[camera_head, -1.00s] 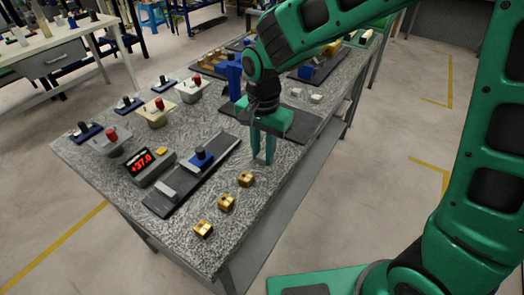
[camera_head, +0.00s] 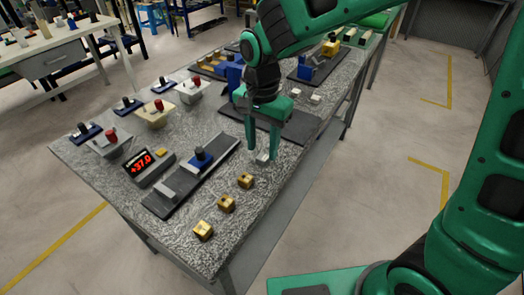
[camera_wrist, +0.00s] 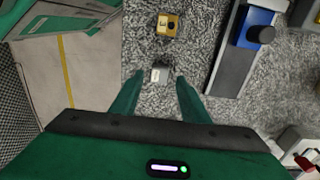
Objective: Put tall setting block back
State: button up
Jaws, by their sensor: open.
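A small grey block, which I take to be the tall setting block (camera_head: 262,157), stands on the speckled bench top near its front edge, in line with the brass blocks. My gripper (camera_head: 262,152) is open just above it, one finger to each side. In the wrist view the grey block (camera_wrist: 159,73) shows a light marked face and lies just beyond the open fingertips (camera_wrist: 158,84), apart from both fingers. Its full height is hard to judge from above.
Brass blocks (camera_head: 245,180) stand in a row towards the near corner. A dark rail with a blue slider (camera_head: 200,160) and a display reading +37.0 (camera_head: 139,162) lie to the left. Two pale blocks (camera_head: 316,99) sit behind, near a dark plate (camera_head: 290,126).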

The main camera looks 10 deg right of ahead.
aim_at(263, 157)
notch_tip(263, 157, up, 9)
dwell(0.3)
jog(key=shift+d+f, duration=0.1)
jog(key=s+d, duration=0.3)
jog(key=d, duration=0.8)
jog(key=s+d, duration=0.2)
jog(key=d, duration=1)
jog(key=s+d+f, duration=0.2)
jog(key=s+d, duration=0.4)
jog(key=s, duration=0.2)
jog(key=s+d+f+n, duration=0.1)
jog(key=s+d+f, duration=0.1)
jog(key=s+d, duration=0.4)
jog(key=shift+s+f, duration=0.25)
jog(key=shift+s, duration=0.7)
